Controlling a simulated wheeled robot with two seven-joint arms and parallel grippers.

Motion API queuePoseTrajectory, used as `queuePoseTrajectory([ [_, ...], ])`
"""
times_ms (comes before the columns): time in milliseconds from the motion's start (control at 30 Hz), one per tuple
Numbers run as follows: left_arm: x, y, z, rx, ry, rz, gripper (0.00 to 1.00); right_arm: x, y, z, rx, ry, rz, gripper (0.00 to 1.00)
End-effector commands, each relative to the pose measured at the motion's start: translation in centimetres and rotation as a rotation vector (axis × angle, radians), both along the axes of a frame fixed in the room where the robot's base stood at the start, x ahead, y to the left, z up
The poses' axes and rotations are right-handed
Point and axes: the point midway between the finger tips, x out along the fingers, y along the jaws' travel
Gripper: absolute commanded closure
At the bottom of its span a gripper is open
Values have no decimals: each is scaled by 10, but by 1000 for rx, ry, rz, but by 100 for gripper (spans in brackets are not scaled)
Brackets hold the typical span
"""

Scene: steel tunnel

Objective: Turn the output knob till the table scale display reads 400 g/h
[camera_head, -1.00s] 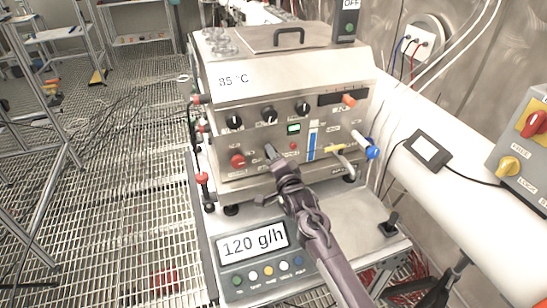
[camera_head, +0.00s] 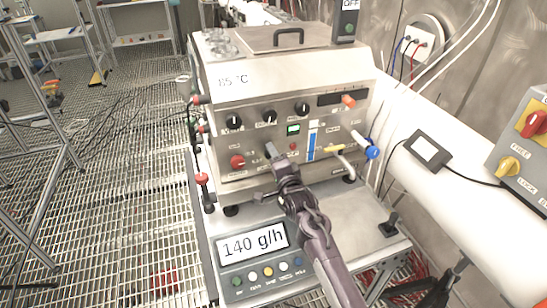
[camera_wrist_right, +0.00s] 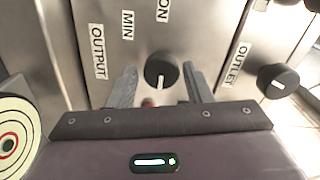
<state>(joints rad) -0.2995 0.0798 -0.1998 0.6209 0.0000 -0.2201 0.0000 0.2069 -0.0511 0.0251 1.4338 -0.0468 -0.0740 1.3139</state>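The table scale (camera_head: 205,245) carries the steel machine (camera_head: 290,90), and its display (camera_head: 252,243) reads 140 g/h. My right gripper (camera_head: 273,153) is at the machine's front panel, below the row of black knobs. In the right wrist view, a black knob (camera_wrist_right: 162,70) with a white pointer mark lies between the two fingers of the gripper (camera_wrist_right: 161,88). Gaps show on both sides of the knob. An OUTPUT label (camera_wrist_right: 97,52) is left of it. In the head view I cannot make out this knob at the gripper. My left gripper is not in view.
Three black knobs (camera_head: 269,116) sit above my gripper and a red knob (camera_head: 237,161) to its left. A blue-ended valve handle (camera_head: 372,152) sticks out at right. A yellow-and-grey switch box (camera_head: 525,140) is on the far right. Open grating lies left.

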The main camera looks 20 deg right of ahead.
Motion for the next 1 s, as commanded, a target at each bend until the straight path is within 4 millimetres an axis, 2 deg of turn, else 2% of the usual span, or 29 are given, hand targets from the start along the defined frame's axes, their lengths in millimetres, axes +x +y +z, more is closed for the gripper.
queuePoseTrajectory([
  [67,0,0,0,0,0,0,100,0,0,0,-1,-1,0,44],
  [433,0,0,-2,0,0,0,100,-5,0,0,0,-2,1,44],
  [800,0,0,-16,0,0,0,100,-60,-2,-2,1,-1,0,44],
  [1000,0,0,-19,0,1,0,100,-77,-3,-1,0,0,0,44],
])
